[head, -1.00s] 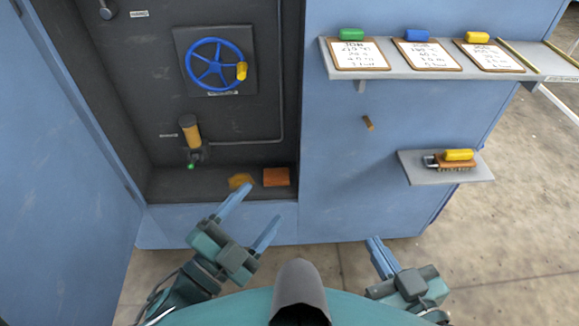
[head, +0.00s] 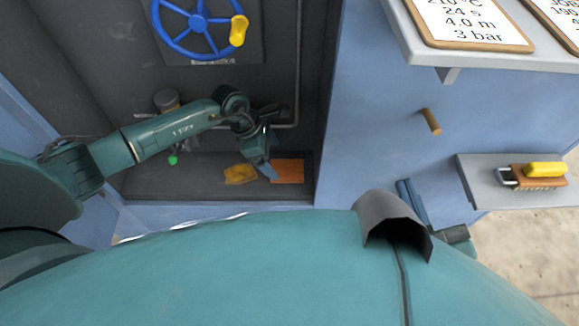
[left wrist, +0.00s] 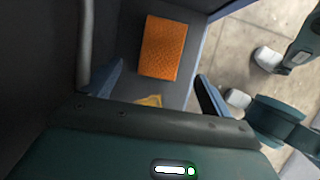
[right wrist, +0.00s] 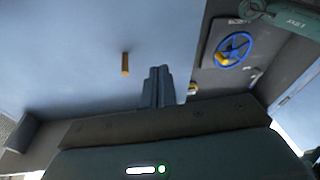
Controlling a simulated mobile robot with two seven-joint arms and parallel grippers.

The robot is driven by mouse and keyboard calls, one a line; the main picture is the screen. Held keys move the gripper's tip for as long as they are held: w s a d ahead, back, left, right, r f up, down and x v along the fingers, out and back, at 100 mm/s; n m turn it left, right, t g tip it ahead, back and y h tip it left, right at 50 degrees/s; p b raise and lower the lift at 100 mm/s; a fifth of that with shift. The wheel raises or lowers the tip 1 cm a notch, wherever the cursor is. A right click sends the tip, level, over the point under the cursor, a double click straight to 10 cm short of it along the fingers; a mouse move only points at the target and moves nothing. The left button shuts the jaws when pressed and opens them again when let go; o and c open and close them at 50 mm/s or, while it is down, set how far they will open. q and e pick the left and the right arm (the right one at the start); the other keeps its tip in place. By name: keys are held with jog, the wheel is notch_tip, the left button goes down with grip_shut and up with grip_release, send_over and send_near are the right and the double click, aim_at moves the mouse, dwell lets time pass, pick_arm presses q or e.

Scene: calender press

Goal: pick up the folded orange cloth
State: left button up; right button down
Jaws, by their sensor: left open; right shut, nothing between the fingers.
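The folded orange cloth (head: 288,171) lies flat on the dark floor of the cabinet recess, near its right end. In the left wrist view the cloth (left wrist: 163,47) is a textured orange rectangle, beyond and between the fingertips. My left gripper (head: 266,172) is open above the shelf at the cloth's left edge; the left wrist view shows its fingers (left wrist: 160,85) spread and nothing between them. My right gripper (right wrist: 158,86) is shut and empty, its fingers together. In the head view the right gripper (head: 412,200) is low in front of the blue panel, partly hidden by my body.
A crumpled yellow-brown cloth (head: 240,174) lies just left of the orange cloth. A blue handwheel (head: 195,25) is above on the back wall. A wooden peg (head: 430,122) sticks out of the blue panel.

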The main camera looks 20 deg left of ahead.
pick_arm(q)
jog(key=x, duration=0.2)
jog(key=b+x, duration=0.1)
jog(key=x, duration=0.1)
jog(key=b+x, duration=0.1)
jog(key=x, duration=0.1)
jog(key=shift+d+r, duration=0.1)
jog(key=shift+d, duration=0.2)
pick_arm(e)
jog(key=shift+w+a+m, duration=0.15)
jog(key=shift+a+m, duration=0.05)
jog(key=shift+m, duration=0.1)
pick_arm(q)
jog(key=shift+c, duration=0.6)
jog(key=c, duration=1)
jog(key=shift+o, duration=0.2)
jog(key=shift+r, duration=0.1)
